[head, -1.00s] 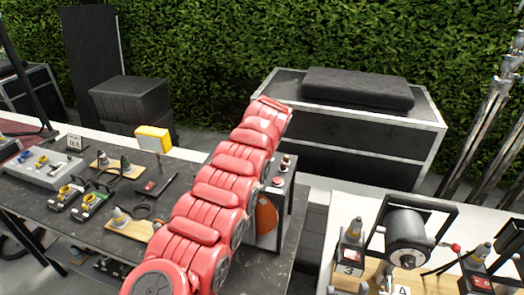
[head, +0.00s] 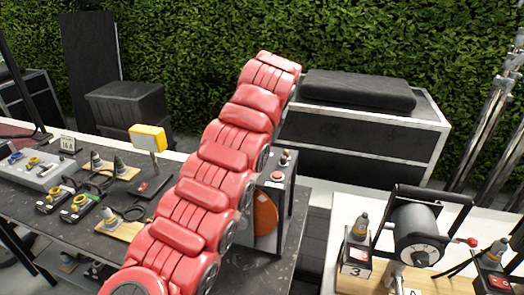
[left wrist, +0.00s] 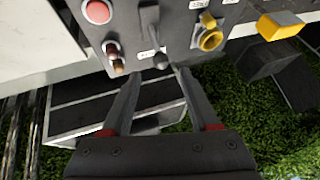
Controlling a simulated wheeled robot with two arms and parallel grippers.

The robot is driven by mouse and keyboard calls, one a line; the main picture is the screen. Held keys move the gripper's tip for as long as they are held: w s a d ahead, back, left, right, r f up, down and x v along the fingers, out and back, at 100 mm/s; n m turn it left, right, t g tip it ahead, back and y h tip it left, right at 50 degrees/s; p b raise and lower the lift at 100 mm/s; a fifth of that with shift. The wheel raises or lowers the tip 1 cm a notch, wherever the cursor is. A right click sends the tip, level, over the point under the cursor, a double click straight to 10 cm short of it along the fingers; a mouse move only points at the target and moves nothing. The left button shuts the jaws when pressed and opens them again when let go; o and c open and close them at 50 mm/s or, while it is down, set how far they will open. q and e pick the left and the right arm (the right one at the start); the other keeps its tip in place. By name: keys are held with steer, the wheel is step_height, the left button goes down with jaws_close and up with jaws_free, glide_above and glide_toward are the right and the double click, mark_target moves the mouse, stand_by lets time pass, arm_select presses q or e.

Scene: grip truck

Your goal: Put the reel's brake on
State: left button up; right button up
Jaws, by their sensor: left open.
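A grey housing (head: 283,185) on the dark table holds an orange disc (head: 265,212), seen partly behind my red left arm. The left wrist view shows a grey panel (left wrist: 180,25) with a dark lever (left wrist: 150,28) ending in a round black knob (left wrist: 160,62). A red button (left wrist: 97,11), a small toggle (left wrist: 115,55) and a yellow socket (left wrist: 210,40) are also on it. My left gripper (left wrist: 155,73) is open, its fingertips on either side of the knob; contact cannot be told. The head view hides this gripper. My right gripper is not in view.
A drum (head: 415,235) in a black frame, with a red-knobbed crank, stands on the right bench. Connectors and a yellow box (head: 148,137) crowd the left table. A black case (head: 360,130) stands behind, before a hedge.

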arm_select(q)
steer(key=a+p+v, duration=0.1)
steer(key=v, duration=0.8)
steer(key=shift+s+d+r, duration=0.2)
steer(key=shift+s+d, duration=0.05)
steer(key=shift+d, duration=0.25)
